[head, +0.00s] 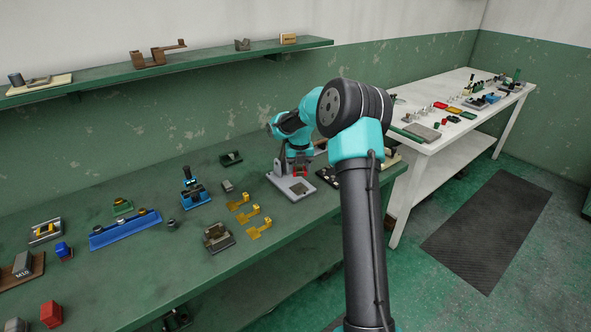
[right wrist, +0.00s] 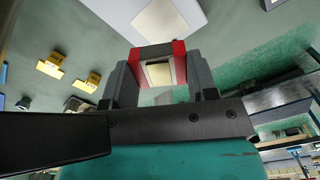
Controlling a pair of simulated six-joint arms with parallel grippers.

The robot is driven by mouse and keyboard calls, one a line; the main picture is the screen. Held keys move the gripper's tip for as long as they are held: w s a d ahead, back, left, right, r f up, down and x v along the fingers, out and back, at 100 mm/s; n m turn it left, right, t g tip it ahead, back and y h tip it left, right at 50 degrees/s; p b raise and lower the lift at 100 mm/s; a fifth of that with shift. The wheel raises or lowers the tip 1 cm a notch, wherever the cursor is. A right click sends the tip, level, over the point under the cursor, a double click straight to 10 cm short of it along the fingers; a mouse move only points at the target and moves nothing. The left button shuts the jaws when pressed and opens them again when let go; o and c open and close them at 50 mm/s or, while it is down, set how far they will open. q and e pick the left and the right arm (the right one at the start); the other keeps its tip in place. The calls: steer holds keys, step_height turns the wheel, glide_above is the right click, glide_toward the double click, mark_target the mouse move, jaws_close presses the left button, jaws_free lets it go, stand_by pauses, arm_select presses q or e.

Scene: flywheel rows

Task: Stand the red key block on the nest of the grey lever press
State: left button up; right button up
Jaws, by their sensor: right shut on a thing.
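My right gripper (head: 297,170) is shut on the red key block (head: 302,172), just behind the pale pad of the grey lever press in the head view. In the right wrist view the red key block (right wrist: 178,58) sits between the two dark fingers of my right gripper (right wrist: 160,75) and shows a pale square face. The grey lever press (head: 285,188) stands on the green bench; its base (right wrist: 190,10) with a pale square nest (right wrist: 160,18) also shows in the right wrist view. The block appears apart from the nest. My left gripper is not in view.
Yellow brackets (head: 249,215) and a grey-brown fixture (head: 218,238) are left of the press. A blue rail (head: 125,229), a blue press (head: 194,192) and another red block (head: 51,313) stand further left. A dark tray (head: 328,177) lies close right of the press.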

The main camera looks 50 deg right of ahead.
steer(key=shift+f, duration=0.1)
stand_by(0.4)
glide_above(299, 189)
steer(key=shift+f, duration=2.35)
steer(key=shift+f, duration=1.2)
steer(key=o, duration=1.2)
steer(key=shift+r, duration=3.75)
